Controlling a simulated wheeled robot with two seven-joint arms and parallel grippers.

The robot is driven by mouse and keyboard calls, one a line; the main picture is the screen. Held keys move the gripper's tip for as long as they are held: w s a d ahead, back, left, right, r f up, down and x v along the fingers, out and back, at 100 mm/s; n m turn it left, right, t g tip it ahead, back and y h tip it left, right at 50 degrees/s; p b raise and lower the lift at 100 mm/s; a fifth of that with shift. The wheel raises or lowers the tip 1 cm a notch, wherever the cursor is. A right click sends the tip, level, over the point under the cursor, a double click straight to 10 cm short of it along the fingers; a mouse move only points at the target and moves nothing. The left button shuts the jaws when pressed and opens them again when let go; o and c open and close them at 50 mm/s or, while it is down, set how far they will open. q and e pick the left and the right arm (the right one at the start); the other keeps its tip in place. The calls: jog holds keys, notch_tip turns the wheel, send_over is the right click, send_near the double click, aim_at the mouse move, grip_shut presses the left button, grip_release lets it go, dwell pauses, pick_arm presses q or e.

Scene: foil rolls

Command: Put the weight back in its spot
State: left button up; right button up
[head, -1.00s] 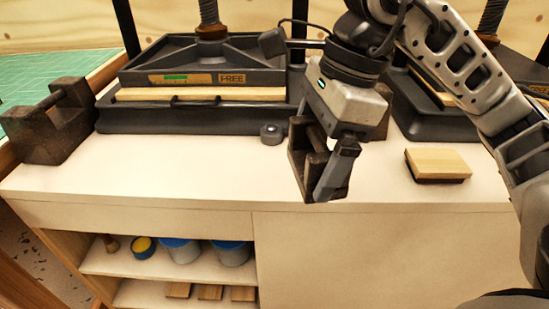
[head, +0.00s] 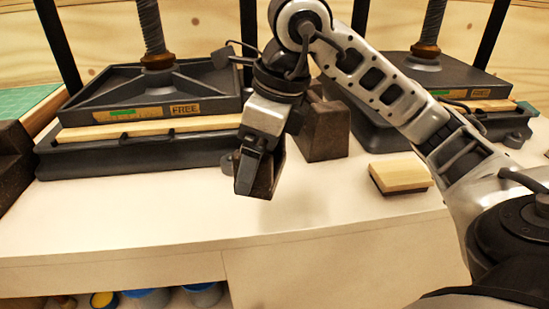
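My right gripper (head: 256,178) hangs over the white bench, in front of the gap between the two presses. Its fingers are closed on a rusty dark-brown weight (head: 272,172), mostly hidden by the near finger. A larger brown iron block (head: 322,132) shows just right of and behind the gripper. A soft shadow lies on the bench below. Another rusty weight (head: 12,165) stands at the left edge, cut off by the frame. My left gripper is not in view.
A left press (head: 150,100) with a FREE label and a right press (head: 445,80) stand at the back. A small wood-topped block (head: 400,174) lies right of the gripper. The bench front (head: 150,215) is clear. Lidded containers (head: 150,298) sit on a shelf below.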

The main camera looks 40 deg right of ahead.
jog(key=w+f, duration=0.1)
jog(key=f, duration=0.1)
jog(key=w+f, duration=0.1)
jog(key=w, duration=0.1)
jog(key=w+f, duration=0.2)
jog(key=shift+w+d+f, duration=0.25)
jog(key=shift+d+f, duration=0.1)
jog(key=shift+d, duration=0.05)
jog(key=x, duration=0.3)
jog(key=shift+s+d, duration=0.15)
jog(key=shift+d, duration=0.15)
jog(key=shift+f, duration=0.25)
jog(key=shift+f, duration=0.1)
